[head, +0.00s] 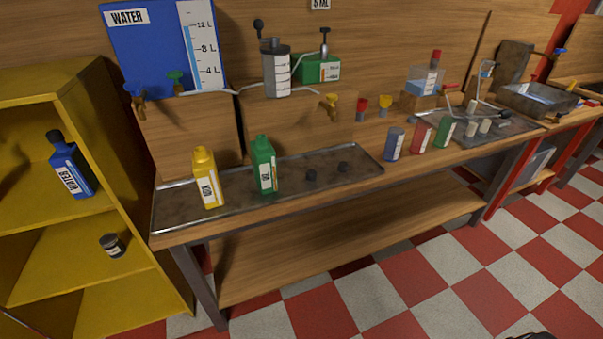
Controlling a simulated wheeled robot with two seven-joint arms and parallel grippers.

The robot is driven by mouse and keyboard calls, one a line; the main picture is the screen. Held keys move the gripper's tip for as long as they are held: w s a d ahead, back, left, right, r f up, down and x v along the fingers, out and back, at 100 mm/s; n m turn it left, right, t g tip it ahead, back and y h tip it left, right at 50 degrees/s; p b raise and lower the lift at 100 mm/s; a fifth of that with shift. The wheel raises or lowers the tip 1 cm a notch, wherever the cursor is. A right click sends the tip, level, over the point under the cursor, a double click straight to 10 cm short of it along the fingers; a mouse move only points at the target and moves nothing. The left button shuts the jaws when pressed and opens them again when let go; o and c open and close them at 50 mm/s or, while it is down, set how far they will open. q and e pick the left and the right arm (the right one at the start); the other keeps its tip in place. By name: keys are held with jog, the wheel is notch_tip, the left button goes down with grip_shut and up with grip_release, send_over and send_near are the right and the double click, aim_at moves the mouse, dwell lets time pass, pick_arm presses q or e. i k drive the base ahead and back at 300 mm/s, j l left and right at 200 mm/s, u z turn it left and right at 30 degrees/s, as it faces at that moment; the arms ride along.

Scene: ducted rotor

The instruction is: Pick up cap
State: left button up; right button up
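Two small dark caps lie on the metal tray (225,215) on the workbench. One cap (311,175) is just right of the green bottle, and the other cap (343,167) is further right. A yellow bottle (207,180) and a green bottle (263,167) stand upright on the tray; no dark cap shows on either. A blue WATER bottle (70,168) with a dark cap on top leans slightly on the yellow shelf.
The yellow shelf unit (130,190) stands left of the bench and also holds a small dark jar (113,245). Dispensers with taps line the back. Checkered floor (420,280) in front is clear.

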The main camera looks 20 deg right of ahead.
aim_at(311, 175)
jog(key=l+u, duration=0.25)
jog(key=u, duration=0.15)
jog(key=l+u, duration=0.25)
jog(key=u, duration=0.15)
jog(key=l+u, duration=0.2)
jog(key=u, duration=0.15)
jog(key=l+u, duration=0.25)
jog(key=u, duration=0.15)
jog(key=k, duration=0.05)
